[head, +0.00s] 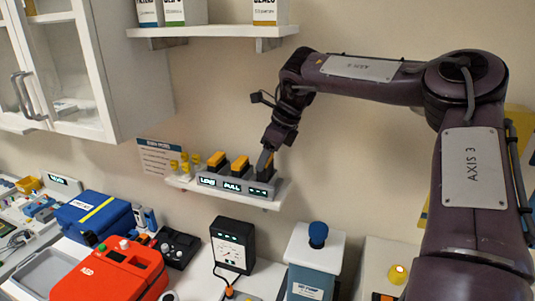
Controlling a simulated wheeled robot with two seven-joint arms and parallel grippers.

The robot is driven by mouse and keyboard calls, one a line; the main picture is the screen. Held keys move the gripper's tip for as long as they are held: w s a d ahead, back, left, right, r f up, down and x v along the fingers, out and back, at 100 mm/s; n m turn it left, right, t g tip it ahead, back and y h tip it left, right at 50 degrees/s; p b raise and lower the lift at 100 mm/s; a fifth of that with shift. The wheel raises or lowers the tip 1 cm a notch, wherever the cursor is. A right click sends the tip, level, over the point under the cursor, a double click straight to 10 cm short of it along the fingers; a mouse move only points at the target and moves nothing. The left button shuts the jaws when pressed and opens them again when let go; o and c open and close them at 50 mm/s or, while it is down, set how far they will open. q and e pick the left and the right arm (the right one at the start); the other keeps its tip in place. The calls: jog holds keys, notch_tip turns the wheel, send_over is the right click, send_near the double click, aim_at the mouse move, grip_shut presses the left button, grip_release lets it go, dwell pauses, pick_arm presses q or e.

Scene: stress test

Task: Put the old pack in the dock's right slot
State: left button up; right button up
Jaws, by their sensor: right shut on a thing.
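The dock (235,187) is a grey unit on a small white wall shelf, with three lit displays on its front. Orange-topped packs stand in its left slot (216,160) and middle slot (239,164). My right gripper (267,156) comes down from above and is shut on the old pack (264,163), a dark pack at the dock's right slot. The fingers partly hide this pack, and I cannot tell how deep it sits in the slot. My left gripper is not in view.
Yellow-capped vials (184,165) stand left of the dock on the wall shelf (185,182). Below are a red AED case (110,275), a blue case (92,216), a black tester (232,245) and a blue-knobbed unit (312,265). An upper shelf (210,31) holds boxes.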

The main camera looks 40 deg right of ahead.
jog(key=shift+f+b, duration=0.55)
jog(key=shift+f, duration=0.55)
jog(key=o, duration=1.2)
jog(key=shift+s+d+r+b, duration=0.1)
jog(key=shift+s+r+b, duration=0.05)
jog(key=shift+r+b, duration=0.2)
jog(key=b+v, duration=0.1)
jog(key=v, duration=0.6)
jog(key=shift+b, duration=0.35)
